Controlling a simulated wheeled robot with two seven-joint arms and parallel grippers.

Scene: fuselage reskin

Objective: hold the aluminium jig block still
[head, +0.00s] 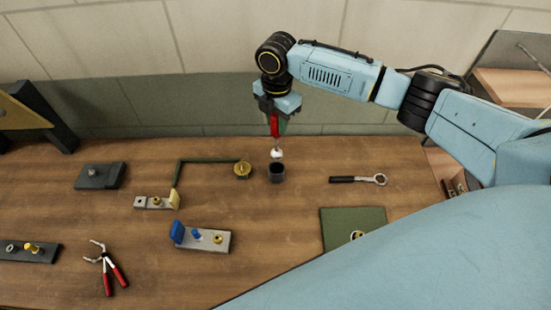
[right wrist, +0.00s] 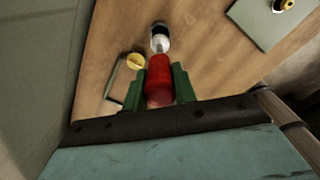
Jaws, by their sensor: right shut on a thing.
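Two silvery-grey blocks lie on the bench in the head view. I cannot tell which is the aluminium jig block. My right gripper (head: 275,118), with green fingers, is shut on a red-handled tool (right wrist: 159,76) with a white tip. The tool points down over a black cup (head: 277,174) at the back of the bench, away from both blocks. Whether the tip touches the cup is unclear. My left gripper is not in view.
A green bent rod (head: 205,160) with a brass disc lies left of the cup. Red-handled pliers (head: 108,268), a dark plate (head: 100,176), a ratchet-like tool (head: 358,180) and a green mat (head: 340,228) are on the wooden bench (head: 290,220). A wall stands behind.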

